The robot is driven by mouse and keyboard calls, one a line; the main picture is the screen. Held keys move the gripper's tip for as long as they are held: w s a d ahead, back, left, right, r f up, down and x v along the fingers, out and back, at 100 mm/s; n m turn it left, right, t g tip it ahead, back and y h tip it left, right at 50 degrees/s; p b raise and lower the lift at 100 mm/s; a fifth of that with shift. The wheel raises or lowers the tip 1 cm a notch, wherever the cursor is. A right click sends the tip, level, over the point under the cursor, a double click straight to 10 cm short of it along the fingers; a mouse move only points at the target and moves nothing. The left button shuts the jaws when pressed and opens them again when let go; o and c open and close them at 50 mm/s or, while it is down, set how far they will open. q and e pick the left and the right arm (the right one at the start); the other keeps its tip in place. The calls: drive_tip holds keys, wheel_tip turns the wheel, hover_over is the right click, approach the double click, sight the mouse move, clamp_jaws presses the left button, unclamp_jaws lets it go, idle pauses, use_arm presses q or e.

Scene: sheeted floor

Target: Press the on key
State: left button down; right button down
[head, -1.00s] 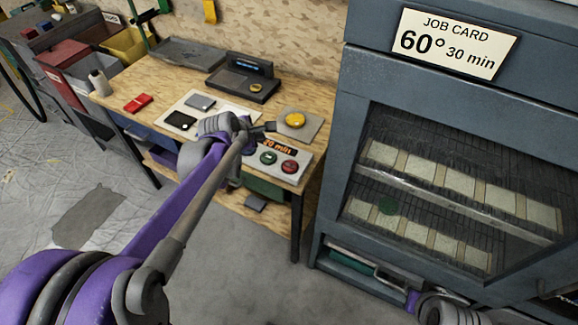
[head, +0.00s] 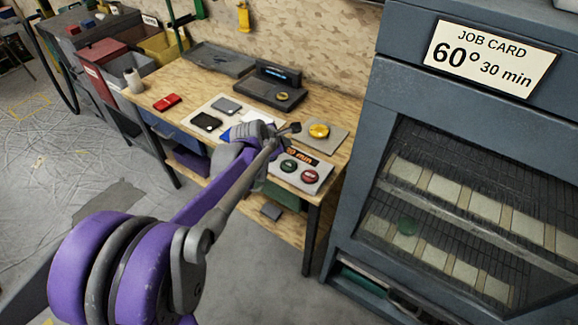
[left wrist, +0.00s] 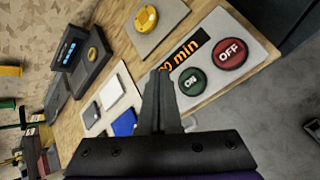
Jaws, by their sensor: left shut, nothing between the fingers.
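The control panel (head: 292,183) lies on the workbench near its right front corner. It has a green ON key (head: 289,166), a red OFF key (head: 310,177) and a dark display with orange lettering ending in "min". My left gripper (head: 295,128) is shut and empty above the bench, near the panel's back edge. In the left wrist view, the closed fingertips (left wrist: 163,73) appear in front of the display and cover its first part. The ON key (left wrist: 191,82) is just right of them, with the OFF key (left wrist: 230,54) beyond. My right gripper is out of view.
A yellow button on a plate (head: 319,131) sits behind the panel. A dark device with a blue display (head: 282,77), a red item (head: 167,102) and a white board with small items share the bench. A grey oven cabinet (head: 360,215) with a job card stands close right.

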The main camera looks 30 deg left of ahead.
sight(286, 167)
use_arm(q)
wheel_tip(286, 167, down, 7)
drive_tip(key=b, duration=0.4)
idle(1.9)
drive_tip(key=shift+f+b, duration=0.4)
drive_tip(key=shift+b, duration=0.15)
drive_tip(key=shift+f+b, duration=0.3)
drive_tip(key=shift+f, duration=0.1)
idle(0.6)
drive_tip(key=shift+r+p, duration=0.6)
drive_tip(key=shift+r, duration=0.2)
drive_tip(key=shift+r+p, duration=1.75)
drive_tip(key=shift+r, duration=0.85)
